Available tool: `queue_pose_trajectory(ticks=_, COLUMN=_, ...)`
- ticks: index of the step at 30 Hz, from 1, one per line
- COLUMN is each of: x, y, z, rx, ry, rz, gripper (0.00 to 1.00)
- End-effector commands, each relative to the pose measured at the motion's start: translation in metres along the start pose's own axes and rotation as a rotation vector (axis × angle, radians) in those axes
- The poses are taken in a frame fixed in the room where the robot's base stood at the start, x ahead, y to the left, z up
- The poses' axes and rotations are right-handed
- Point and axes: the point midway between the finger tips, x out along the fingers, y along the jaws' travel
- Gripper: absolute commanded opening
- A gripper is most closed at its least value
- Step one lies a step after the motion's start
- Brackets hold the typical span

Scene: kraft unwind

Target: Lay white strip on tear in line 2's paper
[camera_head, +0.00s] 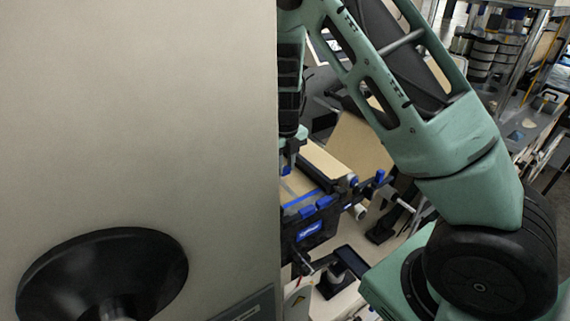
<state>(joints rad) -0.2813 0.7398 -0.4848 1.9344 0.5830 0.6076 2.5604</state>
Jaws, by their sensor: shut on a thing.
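A brown kraft paper web (325,162) lies on a machine with blue and black fittings, right of the grey panel. I cannot tell whether this is line 2, and no tear shows on the visible part. I see no white strip. A dark downward-pointing part (290,85) stands at the panel's right edge above the paper; it may be the far end of my arm. My gripper's fingers are not visible; the panel hides the area to the left.
A large grey panel (140,120) fills the left half, with a black round disc (105,275) low on it. A brown board (360,145) stands behind the paper. Blue-knobbed rods (380,178) stick out at the machine's right. A cluttered bench (535,125) stands far right.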

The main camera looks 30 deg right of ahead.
Motion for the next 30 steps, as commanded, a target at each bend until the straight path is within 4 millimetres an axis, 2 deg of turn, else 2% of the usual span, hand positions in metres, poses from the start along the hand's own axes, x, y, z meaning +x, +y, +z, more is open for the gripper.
queue_pose_trajectory(ticks=18, x=0.033, y=0.0, z=-0.001, rx=0.001, ry=0.001, rz=-0.001, gripper=0.08)
queue_pose_trajectory(ticks=30, x=0.041, y=0.0, z=0.0, rx=0.0, ry=0.0, rz=0.0, gripper=0.08)
